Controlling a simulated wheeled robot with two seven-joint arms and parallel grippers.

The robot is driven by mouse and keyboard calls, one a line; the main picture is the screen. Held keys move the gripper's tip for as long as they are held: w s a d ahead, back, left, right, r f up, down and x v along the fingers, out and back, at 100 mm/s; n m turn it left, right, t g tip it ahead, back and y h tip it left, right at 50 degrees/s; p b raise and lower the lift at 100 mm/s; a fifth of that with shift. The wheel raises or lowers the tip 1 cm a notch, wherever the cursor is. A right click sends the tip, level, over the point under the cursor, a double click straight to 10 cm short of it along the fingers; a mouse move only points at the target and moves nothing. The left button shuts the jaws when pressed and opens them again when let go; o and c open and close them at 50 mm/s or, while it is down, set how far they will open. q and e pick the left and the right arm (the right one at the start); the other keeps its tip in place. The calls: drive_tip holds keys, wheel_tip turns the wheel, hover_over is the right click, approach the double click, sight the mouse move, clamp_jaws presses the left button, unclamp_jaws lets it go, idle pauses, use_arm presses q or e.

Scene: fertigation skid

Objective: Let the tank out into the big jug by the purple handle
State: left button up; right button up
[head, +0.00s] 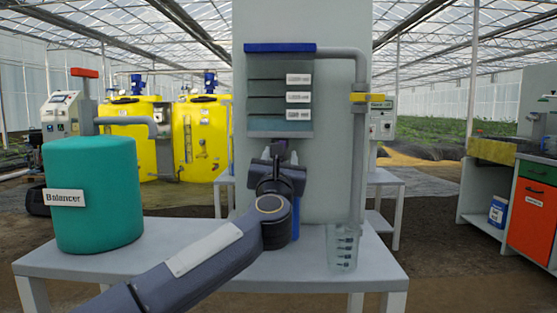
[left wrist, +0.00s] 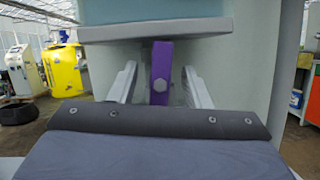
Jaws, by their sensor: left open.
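The tank (head: 265,90), with a blue top edge and several level labels, is mounted on a grey upright panel. My left gripper (head: 278,152) is open just below the tank. In the left wrist view its fingers (left wrist: 160,88) stand on either side of the purple handle, with a gap at each side. A clear jug with dark marks (head: 342,250) stands on the bench at right, below the side pipe. Whatever stands directly below the tank is mostly hidden by my arm.
A pipe (head: 360,150) with a yellow handle (head: 371,97) runs down to the clear jug. A green Balancer drum (head: 93,210) with a red-handled spout (head: 84,73) stands at the left of the grey bench (head: 190,258). Bench room is free between the drum and my arm.

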use_arm(q)
drive_tip(key=s, duration=0.7)
drive_tip(key=shift+r, duration=0.1)
drive_tip(key=s+a+f+m+g+h+p, duration=0.15)
drive_tip(key=s+a+f+m+g, duration=0.4)
drive_tip(key=s+f+m, duration=0.55)
drive_tip(key=s+a+f+m+g+p, duration=0.2)
drive_tip(key=s+a+f+m+g, duration=0.4)
drive_tip(key=s+f+m, duration=0.5)
drive_tip(key=s+a+f+m+g+h+p, duration=0.1)
drive_tip(key=s+a+f+m+g, duration=0.3)
drive_tip(key=s+a+f+m, duration=0.7)
drive_tip(key=s+d+r+p, duration=0.1)
drive_tip(key=r+p, duration=1.6)
drive_tip(key=p, duration=0.2)
drive_tip(key=s+d+r+n+p, duration=0.1)
drive_tip(key=s+d+r+p, duration=0.1)
drive_tip(key=r+p, duration=1.5)
drive_tip(key=shift+r+g+p, duration=0.4)
drive_tip(key=shift+g+p, duration=0.05)
drive_tip(key=shift+p, duration=0.6)
